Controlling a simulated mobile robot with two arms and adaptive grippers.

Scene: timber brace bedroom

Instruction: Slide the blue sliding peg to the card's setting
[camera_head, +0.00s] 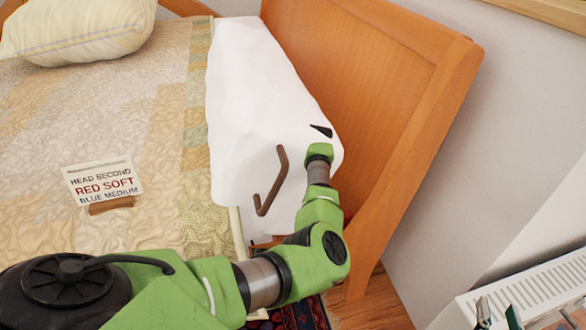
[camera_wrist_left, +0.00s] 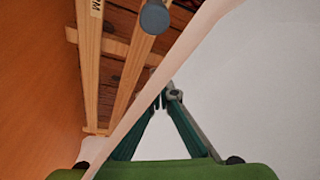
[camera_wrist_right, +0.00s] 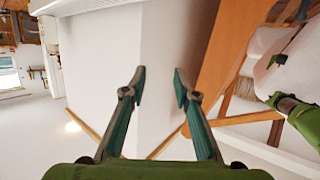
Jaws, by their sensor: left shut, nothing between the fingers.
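The card (camera_head: 103,180) lies on the bed and reads "HEAD SECOND", "RED SOFT", "BLUE MEDIUM". In the left wrist view, a grey-blue round peg end (camera_wrist_left: 154,17) shows at the top, near pale wooden slats; an "M" is printed on one rail. My left gripper (camera_wrist_left: 170,96) is shut and empty, below the peg and apart from it in the picture. In the head view my left arm reaches across the white cover and its fingers are hidden. My right gripper (camera_wrist_right: 159,76) is open and empty; its fingertips show at the head view's lower right (camera_head: 498,315).
The wooden bed end board (camera_head: 385,120) stands right of the white cover (camera_head: 250,90). A brown bent bar (camera_head: 270,182) shows at the cover. A white radiator (camera_head: 535,290) is at lower right. A pale cover edge crosses the left wrist view beside the fingers.

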